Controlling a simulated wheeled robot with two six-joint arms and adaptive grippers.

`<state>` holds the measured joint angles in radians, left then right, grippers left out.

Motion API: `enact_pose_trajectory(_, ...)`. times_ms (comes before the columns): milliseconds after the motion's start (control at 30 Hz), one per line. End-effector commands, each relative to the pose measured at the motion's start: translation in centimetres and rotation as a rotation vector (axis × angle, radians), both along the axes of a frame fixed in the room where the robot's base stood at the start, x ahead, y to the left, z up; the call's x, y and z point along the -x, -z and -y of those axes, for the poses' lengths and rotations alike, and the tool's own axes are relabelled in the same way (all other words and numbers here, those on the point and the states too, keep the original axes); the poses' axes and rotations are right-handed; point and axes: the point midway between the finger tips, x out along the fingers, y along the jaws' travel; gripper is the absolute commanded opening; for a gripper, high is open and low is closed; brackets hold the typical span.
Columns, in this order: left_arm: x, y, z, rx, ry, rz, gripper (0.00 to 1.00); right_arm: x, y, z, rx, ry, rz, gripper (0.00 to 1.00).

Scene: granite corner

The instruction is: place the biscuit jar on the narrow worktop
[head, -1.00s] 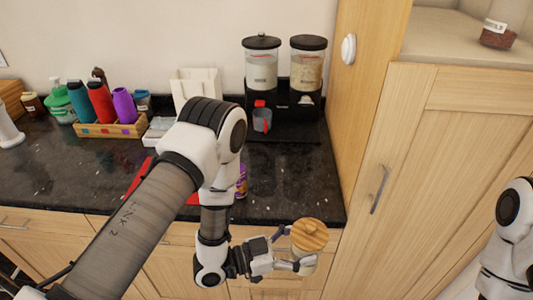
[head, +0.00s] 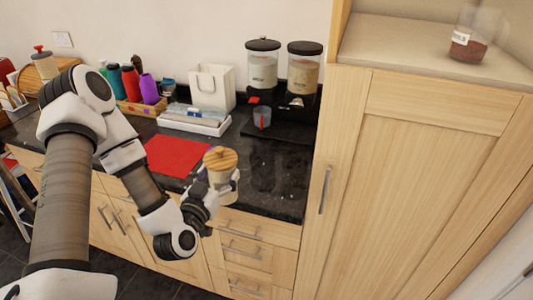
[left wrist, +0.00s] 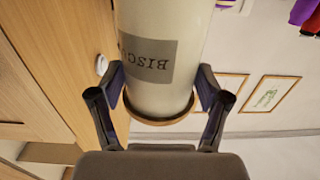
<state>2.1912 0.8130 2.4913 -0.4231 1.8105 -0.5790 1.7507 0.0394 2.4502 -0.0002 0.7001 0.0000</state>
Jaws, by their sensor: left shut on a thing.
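The biscuit jar (head: 222,182) has a pale body and a round wooden lid. My left gripper (head: 226,190) is shut on it, at the front edge of the dark speckled granite worktop (head: 270,180). In the head view the jar overlaps the worktop; I cannot tell whether it is over it or in front. In the left wrist view the jar (left wrist: 165,85) sits between both fingers (left wrist: 160,88), its grey label "BISC…" upside down in the picture. My right gripper is not in view.
A red mat (head: 178,155) lies left of the jar. A tall wooden cabinet (head: 420,160) rises at right. Its pale shelf (head: 400,42) bears a glass jar (head: 470,48). Granite right of the held jar is clear.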

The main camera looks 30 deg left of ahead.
Motion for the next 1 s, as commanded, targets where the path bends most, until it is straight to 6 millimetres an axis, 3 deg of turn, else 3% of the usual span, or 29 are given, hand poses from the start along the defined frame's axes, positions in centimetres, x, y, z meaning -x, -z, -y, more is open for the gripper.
enact_pose_trajectory(67, -2.0, 0.6, 0.4, -0.010, 0.006, 0.011, 0.07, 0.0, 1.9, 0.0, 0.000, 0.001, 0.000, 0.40)
enact_pose_trajectory(100, -2.2, 1.3, 0.2, -0.005, 0.000, 0.013, 0.07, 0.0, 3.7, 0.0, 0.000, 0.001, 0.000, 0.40)
enact_pose_trajectory(200, -3.1, 1.5, 0.2, -0.007, -0.003, 0.013, 0.07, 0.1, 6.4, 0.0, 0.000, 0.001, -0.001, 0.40)
enact_pose_trajectory(500, -4.3, 1.2, 0.4, -0.001, 0.003, 0.012, 0.07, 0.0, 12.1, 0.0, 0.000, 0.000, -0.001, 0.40)
enact_pose_trajectory(567, -5.3, 0.4, 0.6, -0.011, 0.005, 0.003, 0.07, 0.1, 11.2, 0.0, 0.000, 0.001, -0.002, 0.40)
enact_pose_trajectory(900, -13.2, 0.9, 1.2, -0.008, 0.005, 0.005, 0.07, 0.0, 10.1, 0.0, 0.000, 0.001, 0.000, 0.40)
enact_pose_trajectory(1000, -14.6, 1.1, 1.3, -0.005, 0.004, 0.006, 0.07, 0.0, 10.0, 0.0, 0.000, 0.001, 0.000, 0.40)
